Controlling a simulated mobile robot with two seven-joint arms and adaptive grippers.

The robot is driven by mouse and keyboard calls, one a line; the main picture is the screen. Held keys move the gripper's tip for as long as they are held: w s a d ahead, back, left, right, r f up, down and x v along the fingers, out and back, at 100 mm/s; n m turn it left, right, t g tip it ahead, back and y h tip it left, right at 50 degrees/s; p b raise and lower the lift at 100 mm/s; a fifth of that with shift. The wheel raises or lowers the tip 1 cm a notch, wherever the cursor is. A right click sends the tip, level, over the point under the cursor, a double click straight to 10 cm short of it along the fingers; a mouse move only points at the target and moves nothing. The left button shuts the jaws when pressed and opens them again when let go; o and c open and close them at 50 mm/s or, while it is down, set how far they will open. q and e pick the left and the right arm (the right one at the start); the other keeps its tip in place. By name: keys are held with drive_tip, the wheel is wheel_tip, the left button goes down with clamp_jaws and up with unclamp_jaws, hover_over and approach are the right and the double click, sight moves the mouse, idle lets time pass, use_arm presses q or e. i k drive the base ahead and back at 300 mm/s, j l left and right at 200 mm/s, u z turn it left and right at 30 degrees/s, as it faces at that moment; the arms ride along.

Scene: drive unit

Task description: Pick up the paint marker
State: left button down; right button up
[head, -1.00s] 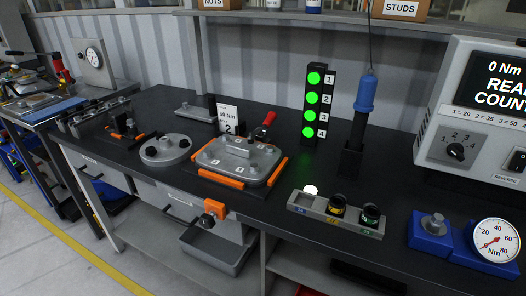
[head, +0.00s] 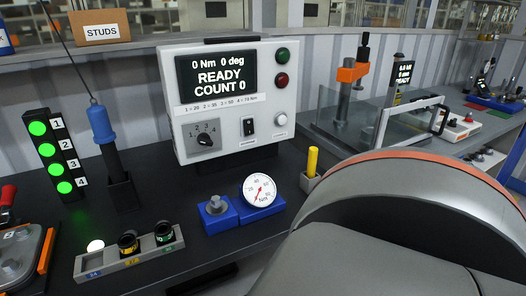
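A yellow cylinder that looks like the paint marker (head: 312,162) stands upright in a small grey holder (head: 309,184) on the dark bench. It is right of the blue block with the round dial gauge (head: 260,190). A large grey arm part of mine with an orange band fills the lower right and hides the bench just right of the holder. Neither of my grippers shows in the view.
A control box (head: 228,95) reading READY COUNT 0 stands behind the gauge. A socket tray (head: 130,255), a blue screwdriver-like tool (head: 103,125) and a lit green stack (head: 55,155) are to the left. Clear-walled equipment (head: 375,120) stands behind right.

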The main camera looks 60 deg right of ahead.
sight(313, 152)
drive_tip(key=z, duration=2.25)
